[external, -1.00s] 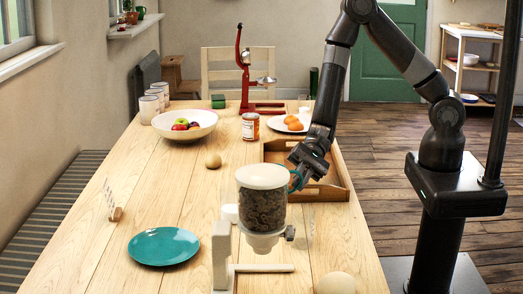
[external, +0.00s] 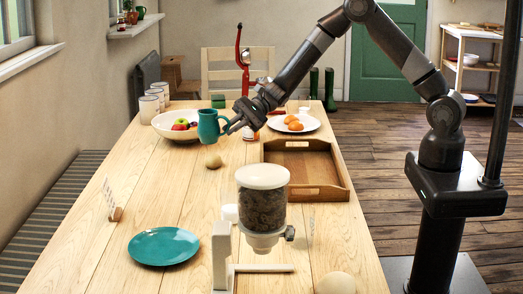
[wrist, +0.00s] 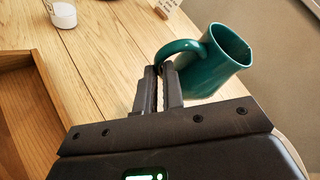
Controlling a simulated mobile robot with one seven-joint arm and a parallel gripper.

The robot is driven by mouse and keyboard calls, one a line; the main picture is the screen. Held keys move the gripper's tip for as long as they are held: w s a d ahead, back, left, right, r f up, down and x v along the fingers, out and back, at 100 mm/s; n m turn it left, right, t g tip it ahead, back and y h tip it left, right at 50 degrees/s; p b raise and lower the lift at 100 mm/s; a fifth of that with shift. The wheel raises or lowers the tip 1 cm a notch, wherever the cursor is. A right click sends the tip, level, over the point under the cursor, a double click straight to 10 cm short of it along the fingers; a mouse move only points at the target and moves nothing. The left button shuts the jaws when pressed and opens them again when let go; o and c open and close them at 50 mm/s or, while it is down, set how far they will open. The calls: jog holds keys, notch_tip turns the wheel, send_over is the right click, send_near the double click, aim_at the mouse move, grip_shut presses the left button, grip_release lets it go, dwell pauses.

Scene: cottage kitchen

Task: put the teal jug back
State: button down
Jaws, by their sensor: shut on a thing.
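The teal jug (external: 209,127) is held above the table, in front of the fruit bowl in the external view. My gripper (external: 229,128) is shut on the jug's handle, from the jug's right side. In the wrist view the jug (wrist: 215,65) shows its open mouth toward the upper right and its handle between the fingertips of my gripper (wrist: 160,78). The jug looks nearly upright in the external view. The wooden tray (external: 338,178) stands empty on the right of the table.
A white fruit bowl (external: 163,125) stands behind the jug. A grain dispenser (external: 262,205) and a teal plate (external: 164,246) are at the front. A plate with oranges (external: 310,123), a red press (external: 239,60) and a round brown thing (external: 213,161) are farther back. The left middle is mostly clear.

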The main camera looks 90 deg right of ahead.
jog(key=w+a+f, duration=0.1)
jog(key=a+f, duration=0.1)
jog(key=a, duration=0.1)
jog(key=w+a+f, duration=0.2)
jog(key=a, duration=0.1)
jog(key=w+a+f, duration=0.2)
jog(key=a+f, duration=0.1)
jog(key=a, duration=0.1)
jog(key=shift+w, duration=0.2)
jog(key=shift+f, duration=1.9)
jog(key=shift+f, duration=0.1)
jog(key=c, duration=1.5)
grip_release()
jog(key=shift+c, duration=0.2)
